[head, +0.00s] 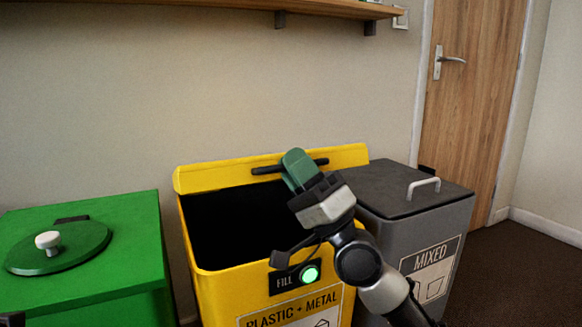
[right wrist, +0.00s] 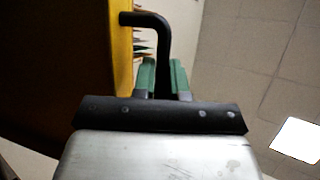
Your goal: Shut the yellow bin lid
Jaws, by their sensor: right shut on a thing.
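The yellow bin (head: 218,292), labelled plastic and metal, stands open in the middle of the head view, its dark inside showing. Its yellow lid (head: 215,177) is raised at the back, near the wall. A black bar handle (head: 264,170) runs along the lid. My right gripper (head: 298,170) reaches over the bin and its green fingers are shut on the handle. In the right wrist view the bent handle (right wrist: 163,45) runs down between the fingers (right wrist: 164,80).
A green bin (head: 120,274) with a round lid and white knob stands at the left. A grey mixed bin (head: 435,235), closed, stands close at the right. A wooden shelf (head: 190,12) hangs above. Dark floor (head: 530,275) is clear at the right, by the door (head: 480,95).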

